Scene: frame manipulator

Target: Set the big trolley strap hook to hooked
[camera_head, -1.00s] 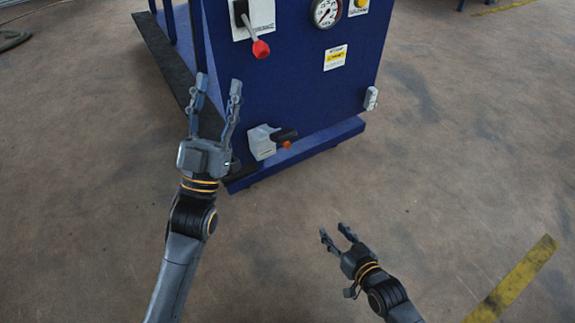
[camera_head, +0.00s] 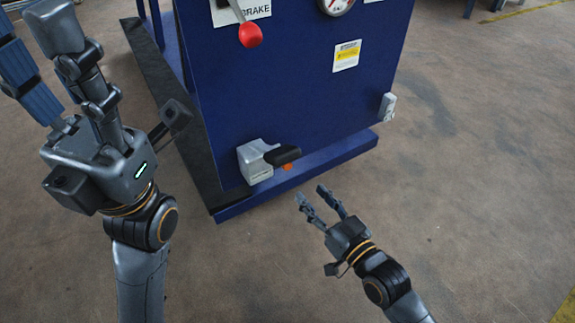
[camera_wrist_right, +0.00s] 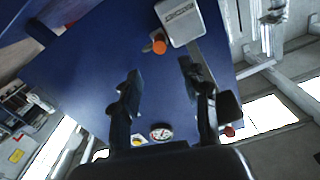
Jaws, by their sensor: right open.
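The big blue trolley (camera_head: 290,95) stands ahead of me. Low on its front panel is a light grey fitting (camera_head: 252,163) with a black handle (camera_head: 282,155) and an orange piece (camera_head: 287,167) below it. A small pale bracket (camera_head: 388,106) sits at the panel's right edge. I cannot tell which is the strap hook. My right gripper (camera_head: 311,192) is open and empty, just below and right of the grey fitting. In the right wrist view its open fingers (camera_wrist_right: 160,73) point toward the panel, with the grey fitting (camera_wrist_right: 181,22) beyond. My left gripper (camera_head: 25,28) is open at the far left.
The trolley's blue base ledge (camera_head: 320,157) juts out below. The floor (camera_head: 480,180) to the right is clear.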

